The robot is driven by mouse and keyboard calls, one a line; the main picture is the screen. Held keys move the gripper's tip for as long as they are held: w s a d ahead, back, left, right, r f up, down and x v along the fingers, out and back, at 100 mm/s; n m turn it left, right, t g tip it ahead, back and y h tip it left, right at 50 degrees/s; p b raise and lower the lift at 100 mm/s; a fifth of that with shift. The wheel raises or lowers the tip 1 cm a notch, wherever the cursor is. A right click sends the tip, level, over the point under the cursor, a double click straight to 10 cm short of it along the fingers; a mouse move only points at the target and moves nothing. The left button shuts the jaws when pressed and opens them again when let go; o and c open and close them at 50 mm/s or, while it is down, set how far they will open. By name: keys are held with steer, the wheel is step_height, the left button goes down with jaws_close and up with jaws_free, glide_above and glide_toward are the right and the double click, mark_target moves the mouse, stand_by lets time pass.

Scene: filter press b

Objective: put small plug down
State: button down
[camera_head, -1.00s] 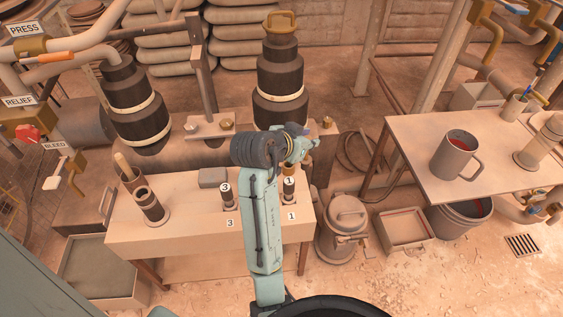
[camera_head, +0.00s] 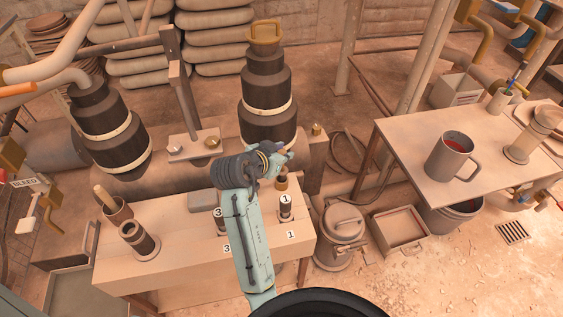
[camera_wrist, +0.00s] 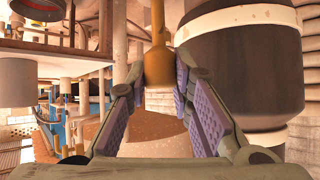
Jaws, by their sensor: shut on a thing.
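The small plug (camera_wrist: 158,66), a brass-coloured piece with a narrow stem, sits between the two purple-padded fingers of my gripper (camera_wrist: 160,80) in the wrist view. In the head view my gripper (camera_head: 280,168) is over the back right part of the bench (camera_head: 180,236), with the brass piece (camera_head: 281,183) just below it. Beneath that stands a dark cylinder labelled 1 (camera_head: 286,211). A second dark cylinder labelled 3 (camera_head: 219,223) stands to its left, partly beside my arm. Whether the plug touches anything below is unclear.
Large black stepped cylinders (camera_head: 268,90) stand behind the bench. A side table (camera_head: 412,160) carries a grey mug (camera_head: 450,157).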

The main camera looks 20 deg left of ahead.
steer(key=shift+f, duration=1.9)
steer(key=c, duration=1.4)
jaws_free()
steer(key=shift+r, duration=0.2)
steer(key=b+v, duration=0.1)
steer(key=v, duration=1.1)
